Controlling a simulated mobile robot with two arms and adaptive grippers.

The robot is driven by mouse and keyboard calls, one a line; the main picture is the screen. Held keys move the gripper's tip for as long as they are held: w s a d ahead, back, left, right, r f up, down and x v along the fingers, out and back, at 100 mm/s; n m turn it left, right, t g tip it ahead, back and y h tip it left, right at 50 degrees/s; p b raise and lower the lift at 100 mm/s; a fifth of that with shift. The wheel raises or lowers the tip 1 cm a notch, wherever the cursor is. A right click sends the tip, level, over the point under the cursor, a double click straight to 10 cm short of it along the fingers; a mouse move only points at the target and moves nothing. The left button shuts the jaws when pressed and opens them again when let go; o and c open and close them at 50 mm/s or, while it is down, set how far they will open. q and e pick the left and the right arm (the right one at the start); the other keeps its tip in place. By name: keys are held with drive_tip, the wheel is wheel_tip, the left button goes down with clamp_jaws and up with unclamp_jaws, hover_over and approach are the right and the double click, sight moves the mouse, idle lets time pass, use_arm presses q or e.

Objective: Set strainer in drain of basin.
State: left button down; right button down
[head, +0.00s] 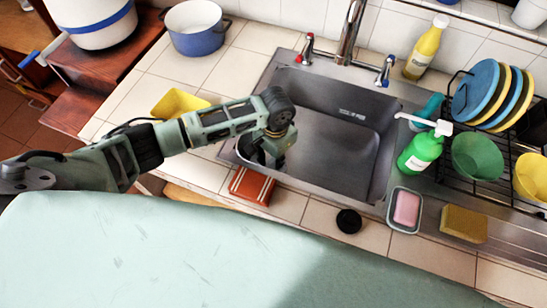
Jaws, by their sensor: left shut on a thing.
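The steel basin (330,148) is sunk into the tiled counter. My left gripper (266,160) points down into its front left corner, low inside the walls. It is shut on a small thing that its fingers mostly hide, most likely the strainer. I cannot make out the drain; the gripper and the front wall may cover it. I cannot tell whether the held thing touches the basin floor. My right gripper is not in view.
A black round piece (348,221) lies on the front counter, by the soap dish (405,210). A brown striped box (252,186) sits close below my gripper. A green bottle (420,150) and dish rack (495,150) stand right. The basin's right side is clear.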

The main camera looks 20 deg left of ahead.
use_arm(q)
drive_tip(key=c, duration=1.5)
unclamp_jaws()
drive_tip(key=shift+f, duration=0.1)
drive_tip(key=shift+o, duration=0.2)
wheel_tip(320, 180, up, 12)
drive_tip(key=shift+w+r, duration=0.2)
drive_tip(key=shift+w, duration=0.1)
